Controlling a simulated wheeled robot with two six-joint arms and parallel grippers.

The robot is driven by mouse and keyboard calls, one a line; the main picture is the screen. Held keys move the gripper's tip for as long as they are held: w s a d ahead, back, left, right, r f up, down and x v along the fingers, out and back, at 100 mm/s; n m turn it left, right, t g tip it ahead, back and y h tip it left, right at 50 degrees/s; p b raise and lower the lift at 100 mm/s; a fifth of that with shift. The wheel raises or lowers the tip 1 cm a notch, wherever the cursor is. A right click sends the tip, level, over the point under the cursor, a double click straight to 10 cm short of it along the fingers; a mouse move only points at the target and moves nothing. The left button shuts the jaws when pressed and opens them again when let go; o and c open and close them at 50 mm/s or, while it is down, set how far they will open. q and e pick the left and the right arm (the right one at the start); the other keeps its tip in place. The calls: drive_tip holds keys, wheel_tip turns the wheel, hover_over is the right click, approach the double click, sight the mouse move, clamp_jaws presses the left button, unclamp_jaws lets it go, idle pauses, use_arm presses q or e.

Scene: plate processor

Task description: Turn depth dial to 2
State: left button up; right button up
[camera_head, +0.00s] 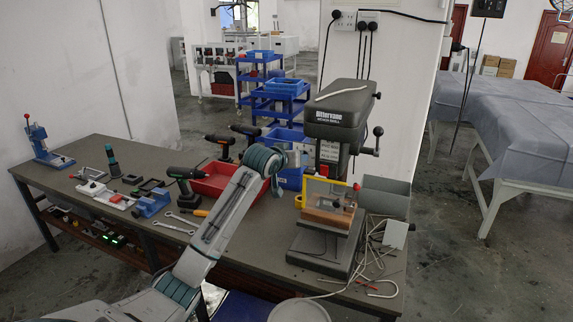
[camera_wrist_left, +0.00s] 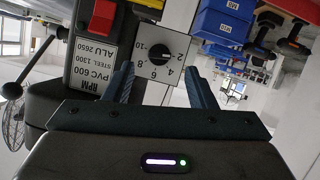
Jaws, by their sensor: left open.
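The drill press (camera_head: 340,112) stands at the right end of the workbench. Its depth dial (camera_wrist_left: 160,57) shows upside down in the left wrist view, as a black round knob on a pale plate with numbers around its edge. I cannot tell for sure which number the knob points to. My left gripper (camera_wrist_left: 162,84) is open, with one finger on each side of the dial in the picture. I see no contact with the knob. In the head view my left arm (camera_head: 225,215) reaches to the press's left side, where the dial is hard to make out.
A red switch (camera_wrist_left: 101,17) and speed label (camera_wrist_left: 94,65) sit beside the dial. A red tray (camera_head: 218,180) and green drill (camera_head: 186,183) lie left of my arm. Blue bins (camera_head: 290,175) stand behind it.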

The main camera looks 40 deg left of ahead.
use_arm(q)
drive_tip(key=shift+b+v, duration=0.8)
drive_tip(key=shift+v, duration=2.1)
drive_tip(key=shift+f, duration=0.1)
